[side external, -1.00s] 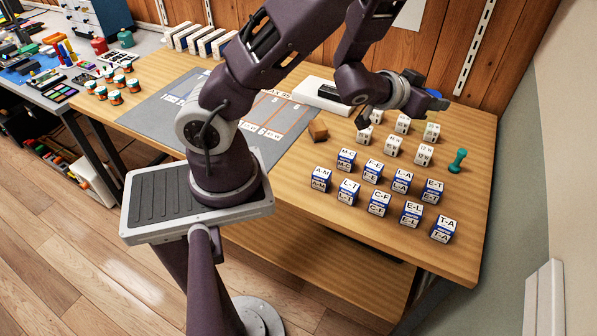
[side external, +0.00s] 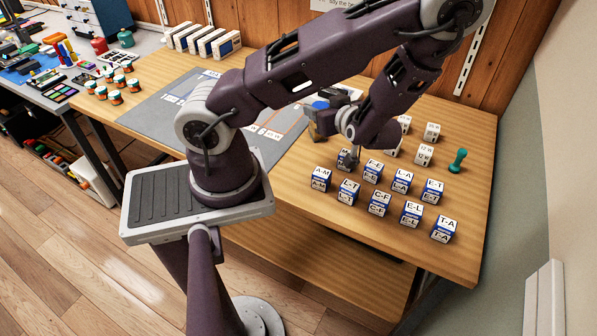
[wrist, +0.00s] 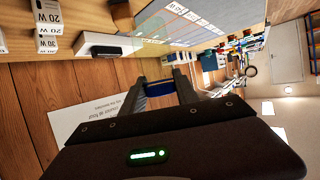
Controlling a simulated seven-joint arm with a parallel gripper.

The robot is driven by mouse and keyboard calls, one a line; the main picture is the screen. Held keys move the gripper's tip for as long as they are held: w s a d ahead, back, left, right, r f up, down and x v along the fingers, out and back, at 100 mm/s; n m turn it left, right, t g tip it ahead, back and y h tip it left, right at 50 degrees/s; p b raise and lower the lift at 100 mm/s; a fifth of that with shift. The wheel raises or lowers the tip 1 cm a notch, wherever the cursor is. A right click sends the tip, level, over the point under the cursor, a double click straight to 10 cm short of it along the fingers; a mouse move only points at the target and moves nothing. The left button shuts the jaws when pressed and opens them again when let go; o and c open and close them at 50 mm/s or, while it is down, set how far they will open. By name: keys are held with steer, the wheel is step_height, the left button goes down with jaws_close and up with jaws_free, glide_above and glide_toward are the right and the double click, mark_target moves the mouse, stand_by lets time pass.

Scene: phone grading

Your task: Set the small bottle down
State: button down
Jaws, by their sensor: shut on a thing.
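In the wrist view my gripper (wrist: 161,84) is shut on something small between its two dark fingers. I take it to be the small bottle, but its outline is hard to make out; a blue patch shows between the fingers, and a faint pale-green see-through shape lies just beyond the tips. In the side view my arm's wrist hangs over the middle of the table, above the back left of the lettered cubes.
Blue-and-white lettered cubes (side external: 379,204) stand in rows at the front right. White wattage boxes (side external: 424,154) stand behind them, partly covered by my arm. A grey marked mat (side external: 160,112) lies left, largely clear.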

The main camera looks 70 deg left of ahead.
steer(key=s+d+n+g, duration=0.1)
steer(key=s+n+g, duration=0.25)
steer(key=s, duration=0.25)
steer(key=shift+m+h, duration=0.25)
steer(key=shift+h, duration=0.05)
step_height(320, 180, down, 10)
steer(key=shift+w+d+f, duration=0.1)
steer(key=shift+w+d, duration=0.05)
steer(key=c, duration=0.9)
jaws_free()
